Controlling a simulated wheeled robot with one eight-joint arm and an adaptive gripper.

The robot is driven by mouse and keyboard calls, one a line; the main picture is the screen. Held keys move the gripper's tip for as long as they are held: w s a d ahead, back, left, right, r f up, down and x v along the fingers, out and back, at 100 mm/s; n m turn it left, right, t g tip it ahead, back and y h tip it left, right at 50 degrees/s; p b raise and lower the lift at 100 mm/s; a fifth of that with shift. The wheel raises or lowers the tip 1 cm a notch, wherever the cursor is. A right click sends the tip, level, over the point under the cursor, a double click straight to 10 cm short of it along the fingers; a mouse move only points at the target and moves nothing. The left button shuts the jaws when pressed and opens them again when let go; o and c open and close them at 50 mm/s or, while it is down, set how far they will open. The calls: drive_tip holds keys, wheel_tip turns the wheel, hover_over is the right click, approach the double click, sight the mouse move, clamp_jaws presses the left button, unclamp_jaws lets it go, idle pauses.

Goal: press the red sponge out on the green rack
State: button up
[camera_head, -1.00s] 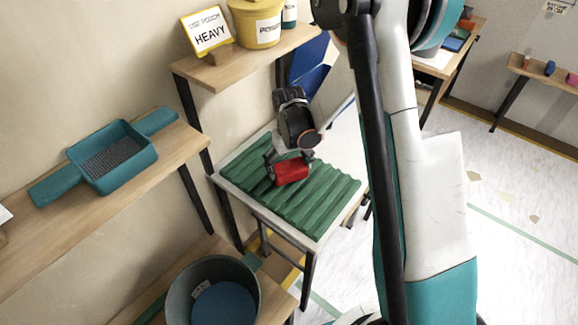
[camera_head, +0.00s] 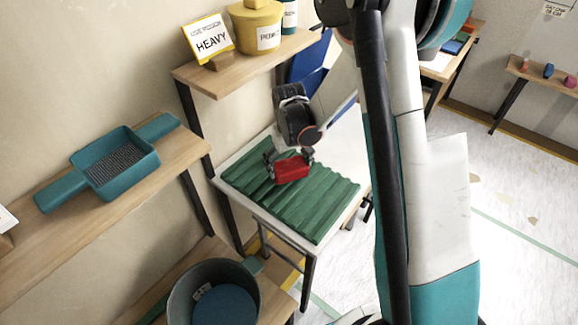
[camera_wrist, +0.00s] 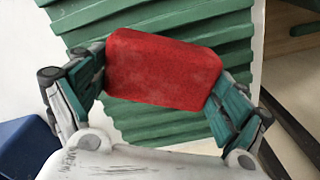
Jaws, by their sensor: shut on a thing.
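The red sponge (camera_head: 292,170) is between the fingers of my gripper (camera_head: 289,163), over the ribbed green rack (camera_head: 318,208). In the wrist view the red sponge (camera_wrist: 163,69) is a rounded block with a finger of my gripper (camera_wrist: 160,85) shut on each end. The green rack (camera_wrist: 160,129) fills much of the view behind it. In the head view the sponge is at or just above the ribs near the rack's middle; whether it touches them I cannot tell. The underside of the sponge is hidden.
The rack lies on a white table (camera_head: 353,140). A teal tray with a grid (camera_head: 115,162) sits on the left wooden shelf. A dark bucket (camera_head: 180,293) with blue inside stands below. A yellow tub (camera_head: 257,27) and a HEAVY sign (camera_head: 207,40) stand on the upper shelf.

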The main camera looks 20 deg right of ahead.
drive_tip(key=shift+r+p, duration=1.1)
drive_tip(key=shift+r, duration=1.05)
drive_tip(key=shift+r, duration=0.1)
